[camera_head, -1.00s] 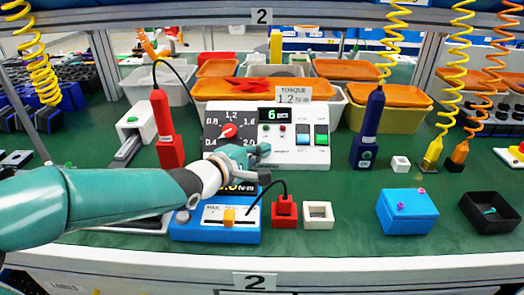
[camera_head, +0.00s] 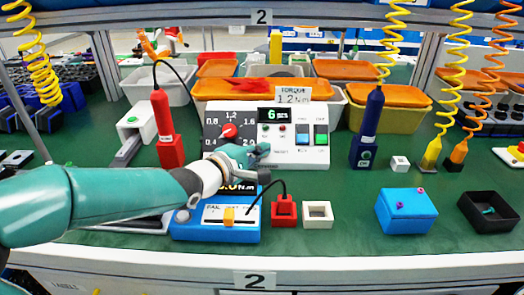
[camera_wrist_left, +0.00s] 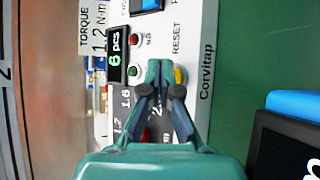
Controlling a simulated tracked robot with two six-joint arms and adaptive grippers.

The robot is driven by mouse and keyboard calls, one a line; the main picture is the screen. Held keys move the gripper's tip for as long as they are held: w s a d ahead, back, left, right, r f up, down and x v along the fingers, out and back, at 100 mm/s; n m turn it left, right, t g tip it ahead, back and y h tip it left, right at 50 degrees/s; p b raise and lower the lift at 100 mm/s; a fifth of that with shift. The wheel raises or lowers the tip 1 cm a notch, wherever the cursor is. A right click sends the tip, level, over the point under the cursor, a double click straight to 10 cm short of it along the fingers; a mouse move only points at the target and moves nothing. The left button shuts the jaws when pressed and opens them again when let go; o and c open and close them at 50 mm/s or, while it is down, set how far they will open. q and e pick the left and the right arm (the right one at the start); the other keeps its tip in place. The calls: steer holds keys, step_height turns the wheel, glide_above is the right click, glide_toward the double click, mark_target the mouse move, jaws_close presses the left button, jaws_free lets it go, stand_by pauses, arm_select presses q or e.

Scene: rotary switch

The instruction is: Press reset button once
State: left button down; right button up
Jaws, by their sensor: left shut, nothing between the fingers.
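The white torque control box (camera_head: 302,155) stands at the middle of the bench. It has a dial with a red knob (camera_head: 229,130) and a green display reading 6 pcs (camera_head: 279,114). In the left wrist view a yellow button (camera_wrist_left: 181,76) shows beside the RESET label, partly hidden by a fingertip. My left gripper (camera_head: 264,155) is shut and empty in front of the box's lower front. In the left wrist view its fingertips (camera_wrist_left: 166,72) overlap the button's edge; I cannot tell whether they touch it. My right gripper is not in view.
A blue torque meter (camera_head: 245,236) lies below my left gripper. A red holder (camera_head: 284,212) and a white square holder (camera_head: 318,215) stand right of it. Red (camera_head: 168,130) and dark blue (camera_head: 367,130) screwdrivers stand either side of the box.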

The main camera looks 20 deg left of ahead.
arm_select(q)
steer(key=shift+s+f, duration=0.2)
steer(key=shift+f, duration=0.35)
steer(key=shift+s+d+r, duration=0.15)
steer(key=shift+s+r, duration=0.1)
steer(key=shift+s, duration=0.1)
steer(key=shift+s+d+r+p, duration=0.25)
steer(key=shift+s+r+p, duration=0.3)
steer(key=shift+s+r, duration=0.35)
steer(key=shift+s+d+r+p, duration=0.2)
steer(key=shift+s+r+p, duration=0.45)
steer(key=shift+r, duration=0.45)
steer(key=shift+s, duration=0.15)
steer(key=shift+r, duration=0.1)
